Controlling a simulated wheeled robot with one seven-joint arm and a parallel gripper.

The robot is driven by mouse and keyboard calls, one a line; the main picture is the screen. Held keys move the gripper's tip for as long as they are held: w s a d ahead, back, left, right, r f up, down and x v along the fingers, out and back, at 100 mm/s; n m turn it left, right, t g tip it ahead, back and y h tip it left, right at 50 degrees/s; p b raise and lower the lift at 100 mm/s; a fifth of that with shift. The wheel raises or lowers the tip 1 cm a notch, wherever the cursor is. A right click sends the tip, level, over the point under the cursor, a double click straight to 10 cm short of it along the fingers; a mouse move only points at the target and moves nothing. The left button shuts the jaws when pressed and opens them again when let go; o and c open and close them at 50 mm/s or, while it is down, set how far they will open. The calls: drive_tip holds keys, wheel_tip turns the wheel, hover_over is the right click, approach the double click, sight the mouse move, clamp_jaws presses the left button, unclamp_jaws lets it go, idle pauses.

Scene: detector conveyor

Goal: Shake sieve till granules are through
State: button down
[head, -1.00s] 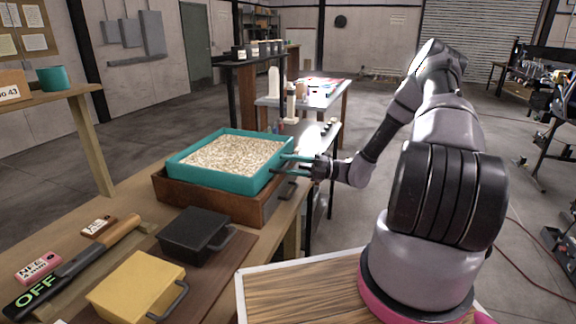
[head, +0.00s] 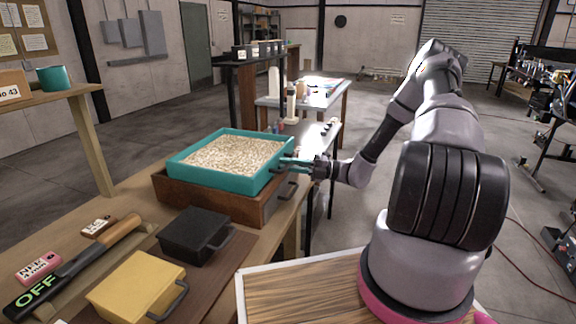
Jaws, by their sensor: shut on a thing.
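The sieve (head: 223,182) is a teal square tray with a teal handle on its right side. It is filled with pale granules (head: 235,155) across its whole width. It sits on top of a brown wooden box (head: 222,203) on the bench. My gripper (head: 308,166) is at the right of the sieve, shut on the sieve's handle. The fingertips are small and dark in this view. The inside of the wooden box under the sieve is hidden.
A black lidded box (head: 195,233) and a yellow box (head: 137,288) with handles stand on the bench in front. A shelf with a teal cup (head: 54,78) stands at the back left.

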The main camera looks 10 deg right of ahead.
sight(278, 163)
idle(0.8)
drive_tip(key=shift+w+a, duration=0.55)
drive_tip(key=shift+a, duration=0.3)
drive_tip(key=shift+w+a, duration=0.6)
drive_tip(key=shift+a, duration=0.2)
drive_tip(key=shift+w+a, duration=0.55)
drive_tip(key=shift+a, duration=0.3)
drive_tip(key=c, duration=0.8)
unclamp_jaws()
drive_tip(key=shift+a, duration=0.1)
drive_tip(key=shift+c, duration=0.2)
